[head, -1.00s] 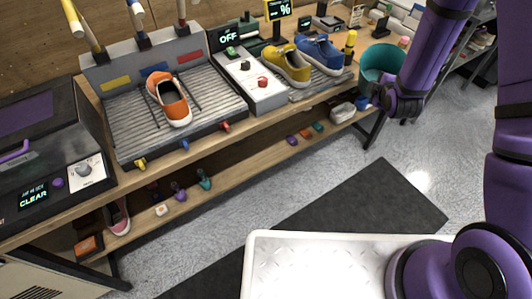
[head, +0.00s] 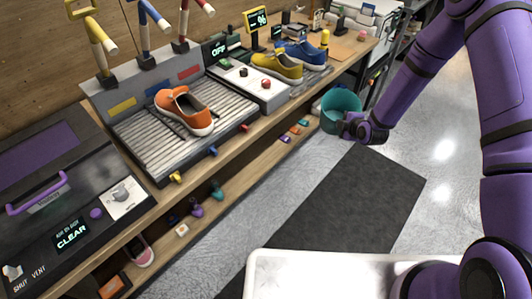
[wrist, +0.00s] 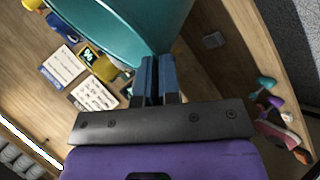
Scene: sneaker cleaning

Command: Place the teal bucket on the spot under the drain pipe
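The teal bucket (head: 342,108) is held off the floor in front of the bench's right part, its open top facing up. My gripper (head: 351,124) is at its near lower right side. In the wrist view, the bucket (wrist: 125,25) fills the top, and the blue-grey fingers (wrist: 155,78) are close together against its edge. The exact grip is partly hidden. Small yellow (head: 175,177), blue (head: 212,151) and red (head: 244,128) spouts stick out below the ribbed wash tray (head: 145,142). I cannot tell which part is the drain pipe, and its spot is not clear.
An orange shoe (head: 184,110) sits on the wash tray. Yellow (head: 277,68) and blue (head: 302,54) shoes stand farther right on the bench. The lower shelf (head: 238,178) holds small coloured items. A dark mat (head: 350,205) lies on open floor before the bench.

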